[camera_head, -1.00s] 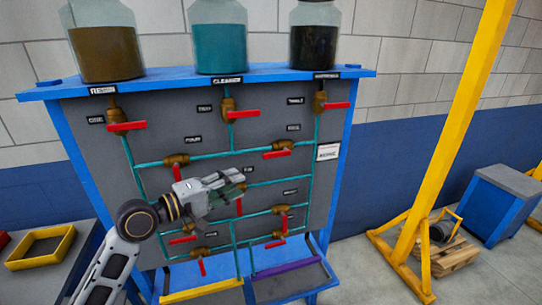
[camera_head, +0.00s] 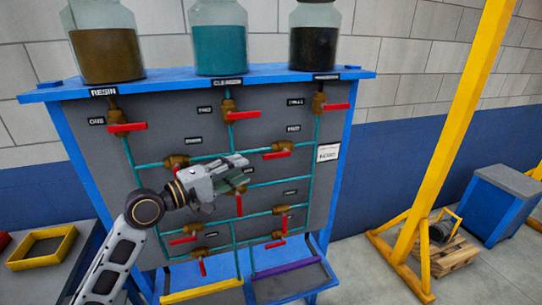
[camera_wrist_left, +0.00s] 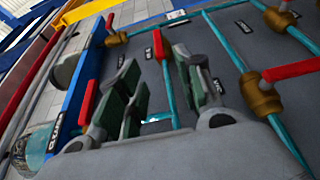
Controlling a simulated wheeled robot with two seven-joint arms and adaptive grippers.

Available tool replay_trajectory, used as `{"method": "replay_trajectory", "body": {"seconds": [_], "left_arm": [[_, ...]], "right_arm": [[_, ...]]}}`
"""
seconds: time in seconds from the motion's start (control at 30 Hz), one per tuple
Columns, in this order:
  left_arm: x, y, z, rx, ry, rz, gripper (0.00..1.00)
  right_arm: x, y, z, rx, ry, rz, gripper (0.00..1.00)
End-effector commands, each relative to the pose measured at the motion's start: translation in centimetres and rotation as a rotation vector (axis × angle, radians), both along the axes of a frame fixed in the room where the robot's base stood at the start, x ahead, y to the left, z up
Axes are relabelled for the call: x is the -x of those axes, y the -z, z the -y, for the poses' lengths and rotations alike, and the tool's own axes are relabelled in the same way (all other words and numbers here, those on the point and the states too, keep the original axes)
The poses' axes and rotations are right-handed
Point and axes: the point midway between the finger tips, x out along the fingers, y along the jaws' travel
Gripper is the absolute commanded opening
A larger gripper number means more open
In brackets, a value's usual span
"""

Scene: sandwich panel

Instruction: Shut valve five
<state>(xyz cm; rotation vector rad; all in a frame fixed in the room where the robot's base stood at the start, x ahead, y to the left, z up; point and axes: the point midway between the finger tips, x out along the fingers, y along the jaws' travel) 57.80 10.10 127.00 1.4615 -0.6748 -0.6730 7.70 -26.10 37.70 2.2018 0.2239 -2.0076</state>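Valve five (camera_head: 283,147) is a brass valve on the right of the grey panel, under a small black label. Its red handle (camera_head: 277,155) lies nearly level along the pipe. In the left wrist view, what seems to be this red handle (camera_wrist_left: 158,46) shows beyond the fingers, its brass body largely hidden. My left gripper (camera_head: 240,171) is in front of the panel, left of valve five and slightly lower. Its green-padded fingers are apart with nothing between them in the left wrist view (camera_wrist_left: 163,88). My right gripper is out of view.
Other red-handled valves surround it, including valve three (camera_head: 320,103) above and valve four (camera_head: 176,161) to the left. Valve six's handle (camera_head: 239,206) hangs below my gripper. Jars, one teal (camera_head: 219,45), stand on the blue top shelf. A yellow post (camera_head: 455,130) stands right.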

Motion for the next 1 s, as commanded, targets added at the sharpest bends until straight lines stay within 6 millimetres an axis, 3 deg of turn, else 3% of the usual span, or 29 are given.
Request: {"method": "replay_trajectory", "body": {"seconds": [0.7,1.0], "left_arm": [[-5.7,-0.2,6.8,0.0,0.001,0.0,0.36],[-7.4,-0.2,8.7,-0.001,0.001,0.001,0.36]], "right_arm": [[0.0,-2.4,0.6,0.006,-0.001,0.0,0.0],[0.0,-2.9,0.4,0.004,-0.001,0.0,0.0]]}}
